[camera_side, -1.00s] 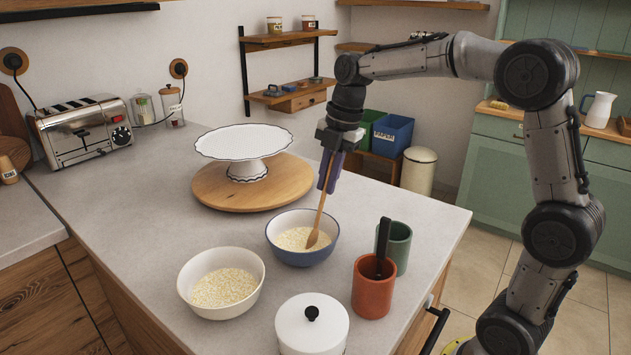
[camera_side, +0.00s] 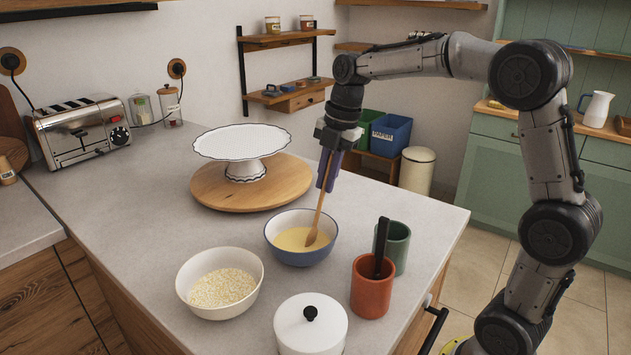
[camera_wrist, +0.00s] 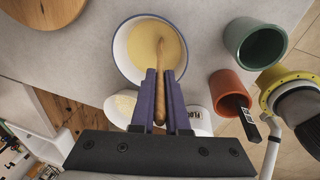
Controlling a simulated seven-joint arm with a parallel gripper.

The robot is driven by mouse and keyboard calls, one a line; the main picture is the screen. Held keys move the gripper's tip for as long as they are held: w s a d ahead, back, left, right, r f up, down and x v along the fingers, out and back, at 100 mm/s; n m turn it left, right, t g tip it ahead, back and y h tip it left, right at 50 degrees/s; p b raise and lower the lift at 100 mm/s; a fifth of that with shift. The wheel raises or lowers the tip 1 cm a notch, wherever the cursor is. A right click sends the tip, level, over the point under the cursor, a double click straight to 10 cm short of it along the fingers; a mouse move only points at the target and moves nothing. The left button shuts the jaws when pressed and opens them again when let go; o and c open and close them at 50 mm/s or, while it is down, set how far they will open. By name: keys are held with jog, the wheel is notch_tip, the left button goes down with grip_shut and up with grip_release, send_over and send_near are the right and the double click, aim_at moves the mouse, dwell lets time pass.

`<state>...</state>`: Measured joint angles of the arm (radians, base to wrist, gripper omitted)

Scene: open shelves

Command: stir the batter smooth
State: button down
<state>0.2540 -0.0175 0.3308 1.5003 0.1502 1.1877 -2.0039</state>
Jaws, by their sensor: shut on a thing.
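The blue bowl (camera_side: 301,256) stands on the counter and holds batter (camera_side: 298,239) that looks smooth, even and yellow. My gripper (camera_side: 329,170) is above the bowl, shut on the handle of a wooden spoon (camera_side: 319,217). The spoon leans, with its head down in the batter near the bowl's right side. In the wrist view the spoon (camera_wrist: 160,85) runs between the two purple fingers of my gripper (camera_wrist: 160,88) into the bowl (camera_wrist: 120,50), and the batter (camera_wrist: 146,42) looks even there too. The spoon's tip is hidden in the batter.
A white bowl (camera_side: 187,291) with a lumpy, pale mixture stands at front left. A lidded white pot (camera_side: 290,335), a terracotta cup (camera_side: 371,295) with a black-handled tool and a green cup (camera_side: 397,250) stand close by. A cake stand (camera_side: 243,141) on a wooden board is behind.

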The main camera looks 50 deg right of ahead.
jog(key=shift+w+d, duration=0.3)
jog(key=shift+w, duration=0.45)
notch_tip(320, 180, up, 12)
jog(key=s, duration=0.1)
jog(key=shift+d+r, duration=0.15)
jog(key=shift+d, duration=0.2)
dwell(0.4)
jog(key=shift+s, duration=0.1)
